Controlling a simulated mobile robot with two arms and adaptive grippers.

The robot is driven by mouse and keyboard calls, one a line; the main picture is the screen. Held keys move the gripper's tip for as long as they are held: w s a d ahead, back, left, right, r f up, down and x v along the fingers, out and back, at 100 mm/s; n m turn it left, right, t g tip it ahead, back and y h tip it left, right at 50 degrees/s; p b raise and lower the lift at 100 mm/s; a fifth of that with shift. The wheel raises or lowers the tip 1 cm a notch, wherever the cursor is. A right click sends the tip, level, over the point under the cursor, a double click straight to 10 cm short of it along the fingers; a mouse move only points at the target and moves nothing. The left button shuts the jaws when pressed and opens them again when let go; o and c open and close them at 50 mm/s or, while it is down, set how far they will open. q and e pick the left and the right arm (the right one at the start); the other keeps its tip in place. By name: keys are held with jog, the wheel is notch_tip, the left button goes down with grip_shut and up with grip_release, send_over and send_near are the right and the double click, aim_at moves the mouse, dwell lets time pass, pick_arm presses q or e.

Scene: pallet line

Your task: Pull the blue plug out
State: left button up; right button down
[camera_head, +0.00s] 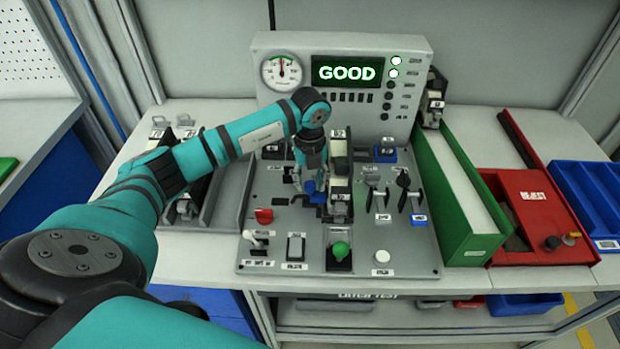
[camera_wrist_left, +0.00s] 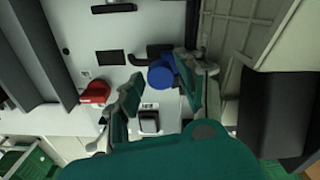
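The blue plug (camera_head: 312,188) sits on the grey test panel (camera_head: 290,225), left of a black and white unit. In the left wrist view the blue plug (camera_wrist_left: 160,75) shows as a round blue end with a dark part running off it. My left gripper (camera_head: 308,177) reaches down over it from above. The arm hides some of the panel. My right gripper is in neither view.
The black and white unit (camera_head: 340,185) stands close on the plug's right. A red switch (camera_head: 264,215), a green button (camera_head: 340,250) and black levers (camera_head: 404,182) are nearby. The display (camera_head: 347,71) reads GOOD. A green bin (camera_head: 455,195) and red box (camera_head: 535,215) stand right.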

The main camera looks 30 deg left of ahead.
pick_arm(q)
jog(key=shift+f, duration=0.15)
grip_shut()
jog(key=shift+s+a, duration=0.4)
jog(key=shift+a, duration=0.25)
jog(key=shift+s+a, duration=0.4)
jog(key=shift+a, duration=0.25)
jog(key=shift+c, duration=1)
grip_release()
jog(key=shift+o, duration=1)
jog(key=shift+a, duration=0.1)
